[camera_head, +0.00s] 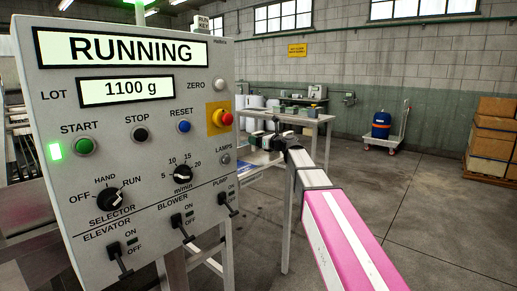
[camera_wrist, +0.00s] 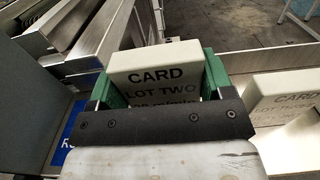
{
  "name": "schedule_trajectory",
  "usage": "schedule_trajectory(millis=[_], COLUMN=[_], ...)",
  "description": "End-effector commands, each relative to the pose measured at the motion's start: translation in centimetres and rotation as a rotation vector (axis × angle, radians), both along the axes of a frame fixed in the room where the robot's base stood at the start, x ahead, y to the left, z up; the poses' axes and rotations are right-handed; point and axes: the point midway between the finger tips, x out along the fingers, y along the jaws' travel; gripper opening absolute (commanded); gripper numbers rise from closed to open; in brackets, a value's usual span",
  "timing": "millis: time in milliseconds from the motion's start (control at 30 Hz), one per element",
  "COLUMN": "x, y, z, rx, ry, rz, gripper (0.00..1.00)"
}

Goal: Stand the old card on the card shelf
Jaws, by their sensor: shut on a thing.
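A cream card (camera_wrist: 155,62) with black print reading CARD, LOT TWO is between the green fingers of my gripper (camera_wrist: 162,80) in the wrist view. Its lower print is hidden by the dark bar of my gripper. The gripper is shut on the card. In the head view my gripper (camera_head: 268,136) is small, right of the control panel, and the card cannot be made out there. A second cream card (camera_wrist: 288,95) is at the right of the wrist view, apart from my gripper, with print starting CARD, LOT T. I cannot clearly make out the card shelf.
The grey control panel (camera_head: 60,110) reads RUNNING and 1100 g, close on the left. A bench (camera_head: 310,119) stands behind my gripper. Metal channels (camera_wrist: 90,40) lie beyond the held card. A blue sign (camera_wrist: 67,135) is at left. Open floor lies to the right.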

Motion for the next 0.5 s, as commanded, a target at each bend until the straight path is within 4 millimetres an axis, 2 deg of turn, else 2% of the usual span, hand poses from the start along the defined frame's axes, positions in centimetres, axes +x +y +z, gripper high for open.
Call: schedule_trajectory(millis=[133,367,500], x=[0.0,0.0,0.0], y=[-0.1,-0.1,-0.1], z=[-0.9,-3.8,-4.1], rx=[0.001,0.002,0.002], ry=[0.002,0.001,0.000], rz=[0.000,-0.001,-0.001], gripper=[0.49,0.49,0.49])
